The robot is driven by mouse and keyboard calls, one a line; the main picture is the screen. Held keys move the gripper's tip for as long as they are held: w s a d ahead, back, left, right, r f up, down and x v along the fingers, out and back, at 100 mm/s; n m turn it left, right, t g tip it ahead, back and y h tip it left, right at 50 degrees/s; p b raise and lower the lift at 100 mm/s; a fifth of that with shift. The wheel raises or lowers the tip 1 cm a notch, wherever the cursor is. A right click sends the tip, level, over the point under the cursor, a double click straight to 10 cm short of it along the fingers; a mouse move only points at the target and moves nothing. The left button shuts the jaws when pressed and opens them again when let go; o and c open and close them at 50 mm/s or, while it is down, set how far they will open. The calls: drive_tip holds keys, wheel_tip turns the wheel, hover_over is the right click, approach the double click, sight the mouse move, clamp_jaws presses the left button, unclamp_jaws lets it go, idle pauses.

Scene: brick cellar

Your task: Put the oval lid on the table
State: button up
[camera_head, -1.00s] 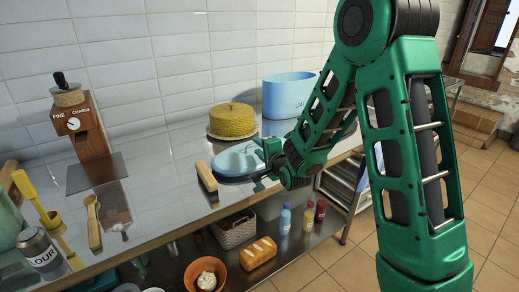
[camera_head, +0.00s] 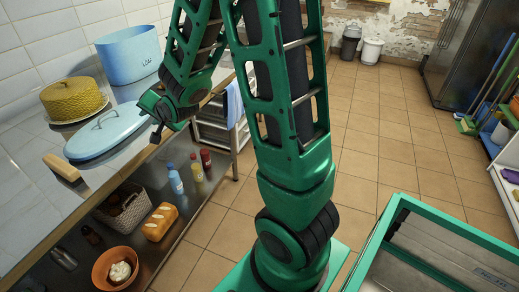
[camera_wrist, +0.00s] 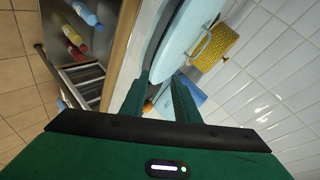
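The oval lid (camera_head: 105,133) is pale blue with a raised handle and lies flat on the metal-topped table (camera_head: 27,205), near its front edge. The lid also shows at the top of the wrist view (camera_wrist: 183,38). My gripper (camera_head: 156,132) is just right of the lid's right end, at the table's edge. In the wrist view the two fingers of my gripper (camera_wrist: 157,82) stand apart with nothing held between them, and the lid shows beyond their tips. Whether a fingertip still touches the rim is unclear.
A yellow domed item (camera_head: 73,99) and a blue bin (camera_head: 128,56) stand behind the lid; a wooden block (camera_head: 62,167) lies left of it. The shelf below holds a basket (camera_head: 127,208), bread (camera_head: 160,222), an orange bowl (camera_head: 112,268) and bottles. Open tiled floor (camera_head: 385,150) lies right.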

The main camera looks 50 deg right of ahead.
drive_tip(key=s+d+n+g+h, duration=0.15)
drive_tip(key=s+d+g, duration=0.25)
drive_tip(key=s+d, duration=0.55)
drive_tip(key=s+a+r+n+g+y, duration=0.1)
drive_tip(key=s+n+g, duration=0.4)
drive_tip(key=s, duration=2.5)
drive_tip(key=r+g+y, duration=0.1)
drive_tip(key=g, duration=0.1)
drive_tip(key=shift+s+r+g, duration=0.15)
drive_tip(key=shift+r+g, duration=0.05)
drive_tip(key=shift+g, duration=0.2)
